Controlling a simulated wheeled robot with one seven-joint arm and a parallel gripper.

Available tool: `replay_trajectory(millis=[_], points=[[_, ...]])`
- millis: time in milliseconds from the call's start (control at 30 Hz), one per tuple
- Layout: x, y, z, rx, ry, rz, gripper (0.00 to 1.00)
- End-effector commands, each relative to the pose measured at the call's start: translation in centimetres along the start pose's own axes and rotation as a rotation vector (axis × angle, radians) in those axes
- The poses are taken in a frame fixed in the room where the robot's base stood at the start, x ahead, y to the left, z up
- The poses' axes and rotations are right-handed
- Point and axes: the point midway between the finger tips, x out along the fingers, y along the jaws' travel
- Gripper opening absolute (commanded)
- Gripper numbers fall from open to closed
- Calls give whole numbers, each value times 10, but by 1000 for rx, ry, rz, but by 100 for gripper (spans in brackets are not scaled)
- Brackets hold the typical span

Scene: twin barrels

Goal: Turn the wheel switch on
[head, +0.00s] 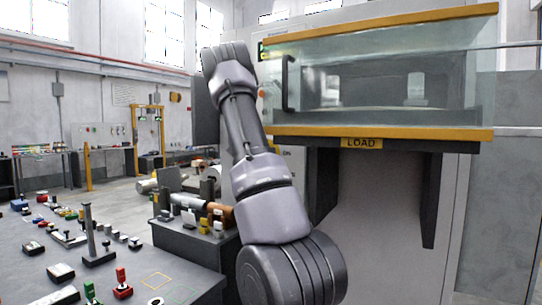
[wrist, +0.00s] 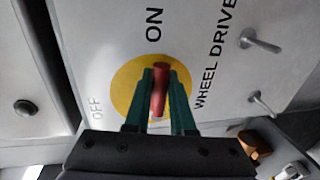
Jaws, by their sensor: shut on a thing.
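The wheel switch is a red handle (wrist: 159,88) on a round yellow plate (wrist: 124,88), on a pale panel marked WHEEL DRIVE. In the wrist view, the word ON is above the plate and OFF is at its left. The handle's long side runs nearly up and down the picture, its upper end toward ON. My gripper (wrist: 159,92) has its green fingers shut on the red handle, one on each side. In the head view my arm reaches up to the panel area, and the switch and fingers are hidden behind it.
Two metal toggle levers (wrist: 262,41) stick out to the right of the label. A glass-fronted cabinet (head: 390,85) with a LOAD sign (head: 361,143) juts out right of my arm. A grey bench (head: 125,280) with several small parts is at lower left.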

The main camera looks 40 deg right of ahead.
Motion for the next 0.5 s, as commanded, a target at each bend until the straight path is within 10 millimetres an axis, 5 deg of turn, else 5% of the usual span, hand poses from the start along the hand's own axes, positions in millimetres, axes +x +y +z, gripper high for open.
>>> replay_trajectory(millis=[367, 400, 433, 500], points=[[0, -3, 0, 2, 0, -4, 0], [0, -3, 0, 2, 0, -4, 37], [0, -2, 0, 2, 0, -4, 49], [0, -2, 0, 2, 0, -3, 52]])
